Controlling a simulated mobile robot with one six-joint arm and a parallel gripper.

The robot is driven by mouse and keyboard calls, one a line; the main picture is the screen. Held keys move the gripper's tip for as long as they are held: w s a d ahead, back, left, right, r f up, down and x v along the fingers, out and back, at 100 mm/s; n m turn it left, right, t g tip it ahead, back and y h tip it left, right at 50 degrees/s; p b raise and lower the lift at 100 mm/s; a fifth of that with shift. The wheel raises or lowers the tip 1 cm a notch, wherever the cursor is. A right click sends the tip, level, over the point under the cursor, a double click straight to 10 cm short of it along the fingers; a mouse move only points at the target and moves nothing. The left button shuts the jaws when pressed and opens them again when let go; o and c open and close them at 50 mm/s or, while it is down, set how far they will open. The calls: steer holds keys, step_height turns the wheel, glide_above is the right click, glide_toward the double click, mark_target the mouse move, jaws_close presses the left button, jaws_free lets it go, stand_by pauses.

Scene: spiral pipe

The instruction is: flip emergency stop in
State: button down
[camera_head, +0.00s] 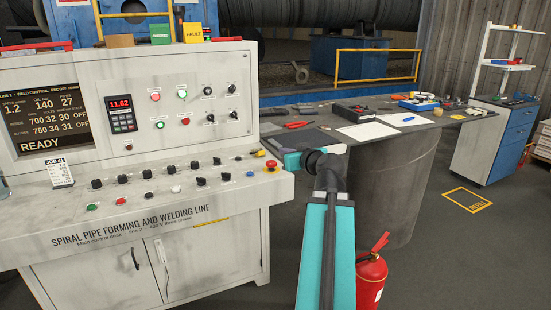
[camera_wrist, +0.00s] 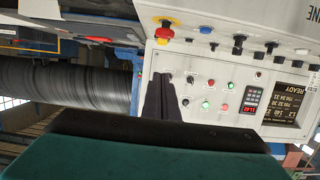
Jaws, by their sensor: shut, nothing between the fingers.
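The emergency stop is a red mushroom button on a yellow base (camera_head: 271,165), at the right end of the grey console's sloping ledge. It also shows upside down near the top of the wrist view (camera_wrist: 164,33). My gripper (camera_wrist: 164,84) shows in the wrist view as dark fingers shut together, with nothing between them. The fingertips appear below the button in that picture, apart from it. In the head view, my wrist and teal arm stand just right of the button, and the fingers are hard to make out.
Several black knobs and coloured buttons line the console ledge (camera_head: 120,205) left of the stop. A desk (camera_head: 395,133) with papers and tools stands behind my arm. A red fire extinguisher (camera_head: 371,280) stands on the floor at the lower right.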

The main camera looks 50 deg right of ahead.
steer(key=shift+w+d+r+p, duration=0.1)
steer(key=shift+w+p, duration=0.15)
steer(key=shift+p, duration=0.25)
steer(key=w+p, duration=0.1)
steer(key=p, duration=0.2)
steer(key=shift+w+d+f, duration=0.15)
steer(key=shift+d+f, duration=0.05)
steer(key=w+p, duration=0.1)
steer(key=p, duration=0.2)
steer(key=shift+d, duration=0.25)
steer(key=p+x, duration=0.1)
steer(key=p, duration=0.3)
steer(key=shift+w+d+f+p, duration=0.1)
steer(key=shift+w+f+p, duration=0.1)
steer(key=shift+p, duration=0.15)
glide_above(271, 165)
steer(key=s, duration=0.1)
steer(key=shift+d+f+p, duration=0.35)
steer(key=shift+f+p, duration=0.1)
steer(key=shift+f, duration=0.25)
steer(key=shift+s+f, duration=0.15)
steer(key=shift+f, duration=1.9)
